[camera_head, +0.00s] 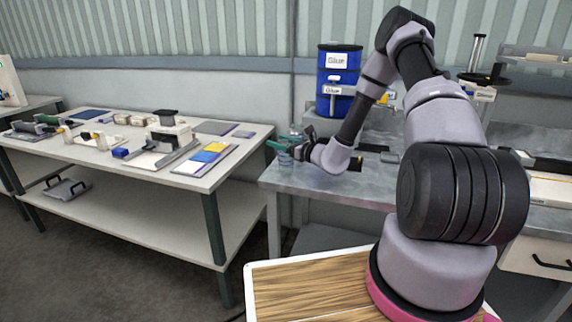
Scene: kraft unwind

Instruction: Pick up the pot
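My gripper (279,146) is at the end of my arm, over the left end of the grey metal bench (345,183). Its dark body and green tips are small in the picture, and I cannot tell whether it is open or shut. A small pale bluish, see-through vessel (285,158), possibly the pot, shows just below the tips at the bench's left edge. The gripper partly hides it, and I cannot tell whether they touch. No other thing in view is clearly a pot.
A blue labelled drum (337,59) stands behind my arm. A white table (232,158) at left holds tools, blocks and coloured cards. A gap of floor separates it from the bench. Small dark items (389,157) lie on the bench near my forearm.

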